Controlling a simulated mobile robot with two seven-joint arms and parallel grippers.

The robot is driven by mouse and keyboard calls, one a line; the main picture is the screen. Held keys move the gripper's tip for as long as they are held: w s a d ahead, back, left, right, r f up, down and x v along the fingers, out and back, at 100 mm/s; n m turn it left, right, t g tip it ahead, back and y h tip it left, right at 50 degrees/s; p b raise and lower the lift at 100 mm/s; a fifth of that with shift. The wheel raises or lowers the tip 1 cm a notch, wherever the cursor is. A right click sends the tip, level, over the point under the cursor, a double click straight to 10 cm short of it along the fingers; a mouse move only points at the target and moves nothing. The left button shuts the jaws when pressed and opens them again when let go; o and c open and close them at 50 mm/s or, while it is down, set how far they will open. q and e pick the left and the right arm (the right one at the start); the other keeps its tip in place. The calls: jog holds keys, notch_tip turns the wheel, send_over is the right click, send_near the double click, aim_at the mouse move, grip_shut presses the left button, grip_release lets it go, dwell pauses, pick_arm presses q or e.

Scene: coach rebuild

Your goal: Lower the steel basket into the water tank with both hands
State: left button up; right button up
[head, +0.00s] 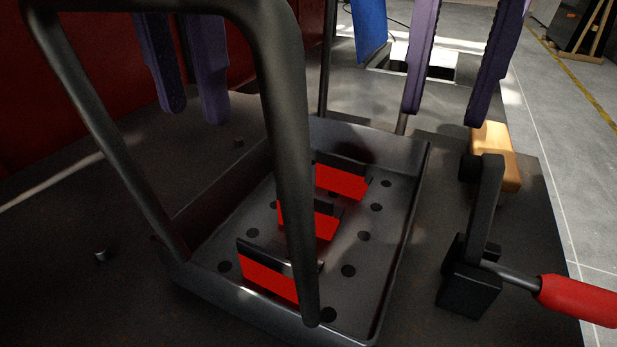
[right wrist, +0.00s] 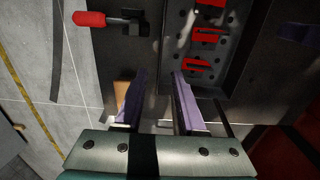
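The steel basket (head: 383,250) is a dark, shallow tray with a holed floor. It sits on the dark bench, and red-faced blocks (head: 340,182) lie in it. A thick grey handle (head: 288,170) loops up in the foreground, and thin posts rise at its far end. My left gripper (head: 196,114) is open and empty above the bench, behind the near handle. My right gripper (head: 444,118) is open near the far right corner; in the right wrist view its fingers (right wrist: 155,85) are apart with nothing between them. I cannot clearly identify the water tank.
A black clamp with a red handle (head: 580,300) stands right of the basket, near a wooden block (head: 495,145). A bright rectangular opening (head: 440,66) and a blue item (head: 368,30) lie farther back. A red panel (head: 80,90) bounds the left; floor shows right.

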aim_at(213, 181)
pick_arm(q)
jog(key=shift+f, duration=0.1)
